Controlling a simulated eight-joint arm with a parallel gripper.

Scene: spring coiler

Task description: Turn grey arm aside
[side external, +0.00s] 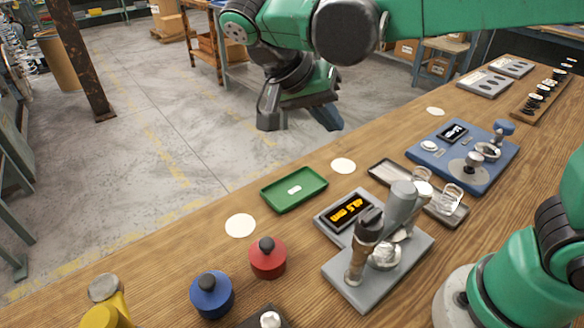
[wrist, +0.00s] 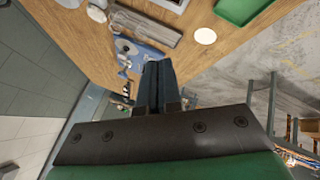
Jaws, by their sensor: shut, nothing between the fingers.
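My gripper (side external: 328,118) is shut and empty, held high above the far edge of the bench, apart from everything on it. Its fingers show pressed together in the wrist view (wrist: 158,82). A grey device (side external: 368,292) stands at the front of the bench, with a thick grey cylindrical part (side external: 401,205) and a brown upright handle (side external: 361,255). A blue plate (side external: 430,160) lies further right, with a grey disc and metal knobs on it; the blue plate also shows in the wrist view (wrist: 148,55). I cannot tell for certain which part is the grey arm.
A display box (side external: 347,211) adjoins the grey device. A grey tray (side external: 383,171) with metal parts lies behind it. A green tray (side external: 294,188), a red knobbed pot (side external: 267,260) and a blue one (side external: 211,295) stand to the left. White discs (side external: 240,225) lie along the bench edge.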

